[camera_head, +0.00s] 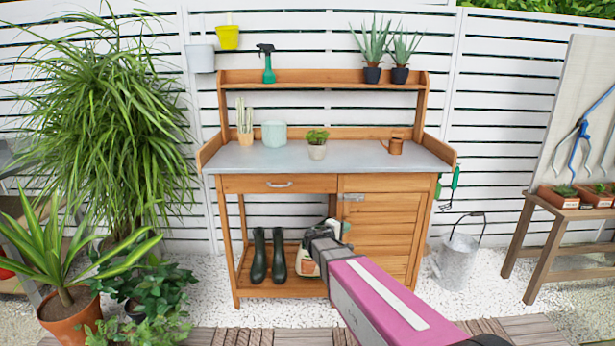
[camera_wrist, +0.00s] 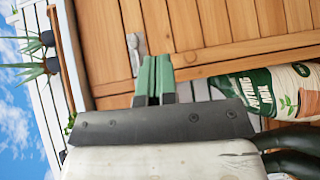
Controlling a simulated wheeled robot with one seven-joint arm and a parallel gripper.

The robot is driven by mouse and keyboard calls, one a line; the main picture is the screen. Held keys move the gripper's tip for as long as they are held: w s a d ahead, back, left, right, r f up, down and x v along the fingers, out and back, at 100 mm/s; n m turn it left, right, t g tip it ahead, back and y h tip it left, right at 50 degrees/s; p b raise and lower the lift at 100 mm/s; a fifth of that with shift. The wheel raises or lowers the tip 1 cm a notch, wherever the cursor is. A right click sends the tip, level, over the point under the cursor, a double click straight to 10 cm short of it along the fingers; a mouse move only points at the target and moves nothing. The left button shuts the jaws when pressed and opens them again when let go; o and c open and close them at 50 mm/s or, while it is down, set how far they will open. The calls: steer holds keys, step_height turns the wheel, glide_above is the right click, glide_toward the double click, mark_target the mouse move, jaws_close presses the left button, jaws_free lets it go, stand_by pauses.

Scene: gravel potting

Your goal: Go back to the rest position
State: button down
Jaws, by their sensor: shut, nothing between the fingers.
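My gripper (camera_head: 343,225) is shut and empty, with its green fingers together in the wrist view (camera_wrist: 154,72). In the head view it is in front of the wooden potting bench (camera_head: 290,184), below the worktop. Its tip overlaps the front of the bench's cabinet, and I cannot tell the exact gap to it. The wrist view shows a metal latch (camera_wrist: 137,55) on the wooden doors close to the fingertips. My pink arm reaches in from the lower right.
A soil bag (camera_wrist: 285,88) and dark green boots (camera_head: 259,255) stand on the lower shelf. A pot with a small plant (camera_head: 317,151), a pale pot (camera_head: 274,134) and a copper can (camera_head: 396,146) are on the worktop. A metal bucket (camera_head: 459,259) stands to the right.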

steer(key=s+d+f+m+g+y, duration=0.25)
steer(key=s+d+f+g, duration=0.2)
steer(key=s, duration=0.35)
steer(key=s+a+f+m+g+y, duration=0.1)
steer(key=s+f+m+g+y, duration=0.1)
steer(key=s+y, duration=0.3)
steer(key=s+a+f+m+g+y, duration=0.2)
steer(key=s+m+g+y, duration=0.2)
steer(key=s, duration=0.8)
steer(key=shift+s+y, duration=0.35)
steer(key=shift+y, duration=0.2)
steer(key=c, duration=1.8)
jaws_free()
steer(key=shift+g, duration=0.25)
